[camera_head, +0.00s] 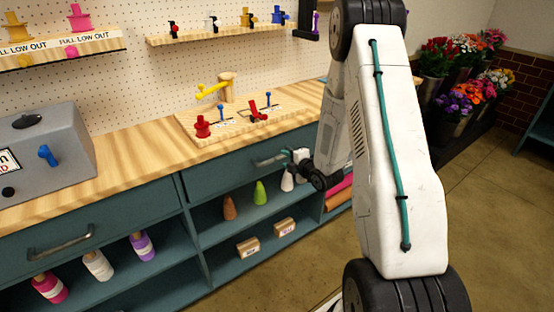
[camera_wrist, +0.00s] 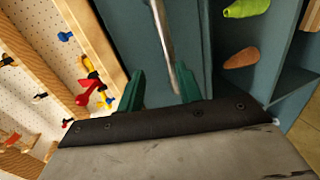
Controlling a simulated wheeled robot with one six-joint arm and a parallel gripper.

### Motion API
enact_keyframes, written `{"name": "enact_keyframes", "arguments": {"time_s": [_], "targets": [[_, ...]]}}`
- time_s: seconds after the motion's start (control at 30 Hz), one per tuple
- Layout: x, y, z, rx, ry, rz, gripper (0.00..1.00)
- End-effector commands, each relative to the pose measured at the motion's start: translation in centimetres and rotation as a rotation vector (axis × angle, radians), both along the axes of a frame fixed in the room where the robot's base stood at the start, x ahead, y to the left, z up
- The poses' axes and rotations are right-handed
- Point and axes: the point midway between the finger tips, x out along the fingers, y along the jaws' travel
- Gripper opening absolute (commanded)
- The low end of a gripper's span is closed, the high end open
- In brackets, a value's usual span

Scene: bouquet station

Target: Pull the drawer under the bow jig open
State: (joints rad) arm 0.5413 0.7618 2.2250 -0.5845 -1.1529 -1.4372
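The bow jig (camera_head: 215,122) is a wooden board with red and blue fittings on the worktop. Below it is the teal drawer (camera_head: 222,178), its front looking flush with the cabinet. Its grey metal bar handle (camera_head: 268,161) also shows in the wrist view (camera_wrist: 161,28). My gripper (camera_head: 292,160) is at the handle's right end, partly hidden by my arm in the head view. In the wrist view, my gripper's two teal fingers (camera_wrist: 160,84) are spread, with the bar between them. The bar is nearer the right finger, with a clear gap to the left finger.
Open shelves below hold cones (camera_head: 260,192), small boxes (camera_head: 248,246) and bottles (camera_head: 97,264). Another drawer handle (camera_head: 60,240) is at left. A grey machine (camera_head: 45,155) stands on the worktop (camera_head: 125,165). Flower buckets (camera_head: 450,128) stand at right. The floor (camera_head: 490,215) at right is clear.

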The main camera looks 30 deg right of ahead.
Motion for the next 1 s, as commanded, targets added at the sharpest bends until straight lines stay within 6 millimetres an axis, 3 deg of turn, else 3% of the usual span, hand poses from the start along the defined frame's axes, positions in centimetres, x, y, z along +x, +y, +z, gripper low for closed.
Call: {"name": "enact_keyframes", "arguments": {"time_s": [0.1, 0.27, 0.7, 1.0], "targets": [[-0.6, -0.3, -1.6, -0.028, -0.053, 0.023, 0.35], [-0.2, -0.4, -2.2, -0.045, -0.086, 0.035, 0.35], [6.0, -0.1, -3.4, -0.044, -0.085, 0.035, 0.35], [6.9, -0.1, -3.6, -0.043, -0.084, 0.033, 0.35]]}}
